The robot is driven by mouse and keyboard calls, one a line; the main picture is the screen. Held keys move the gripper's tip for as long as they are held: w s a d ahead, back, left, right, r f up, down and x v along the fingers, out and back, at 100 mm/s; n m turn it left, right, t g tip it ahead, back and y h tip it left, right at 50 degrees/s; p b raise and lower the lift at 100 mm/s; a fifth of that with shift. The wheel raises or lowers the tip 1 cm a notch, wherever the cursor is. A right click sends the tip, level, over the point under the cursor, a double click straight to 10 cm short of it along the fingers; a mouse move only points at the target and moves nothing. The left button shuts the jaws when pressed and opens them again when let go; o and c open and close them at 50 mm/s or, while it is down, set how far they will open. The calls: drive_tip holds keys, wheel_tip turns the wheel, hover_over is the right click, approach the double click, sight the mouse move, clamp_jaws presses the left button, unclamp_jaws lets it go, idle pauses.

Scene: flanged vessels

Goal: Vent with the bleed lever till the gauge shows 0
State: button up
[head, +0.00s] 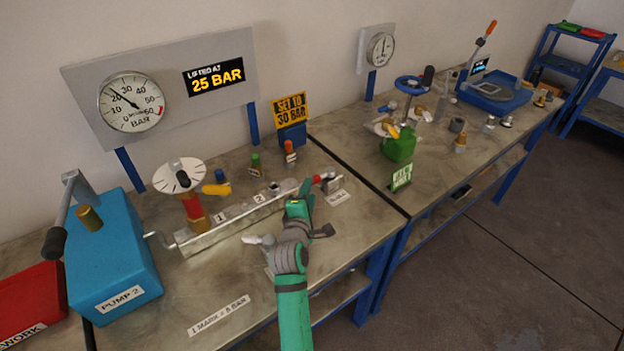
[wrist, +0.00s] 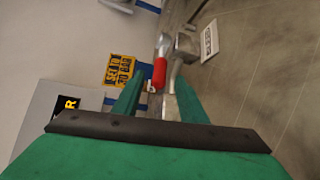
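The bleed lever appears to be the red-handled lever (head: 306,187) at the right end of the metal manifold (head: 232,221). It also shows in the wrist view (wrist: 158,74), between and just beyond the fingertips. My gripper (head: 304,204) is close to it in the head view. In the wrist view my gripper (wrist: 157,96) has its two green fingers spread, with a gap between them. Contact with the handle cannot be made out. The large round gauge (head: 131,103) on the grey wall panel has its needle between 20 and 30.
A blue box marked PUMP 2 (head: 113,258) stands at the left. A white dial with a dark handle (head: 180,176) and a yellow handle (head: 216,189) rise near the manifold. A yellow sign (head: 291,110) stands behind. The front bench strip is mostly clear.

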sight(317, 179)
drive_tip(key=x, duration=0.6)
drive_tip(key=shift+w+f, duration=0.1)
drive_tip(key=shift+w, duration=0.3)
drive_tip(key=shift+d, duration=0.1)
clamp_jaws()
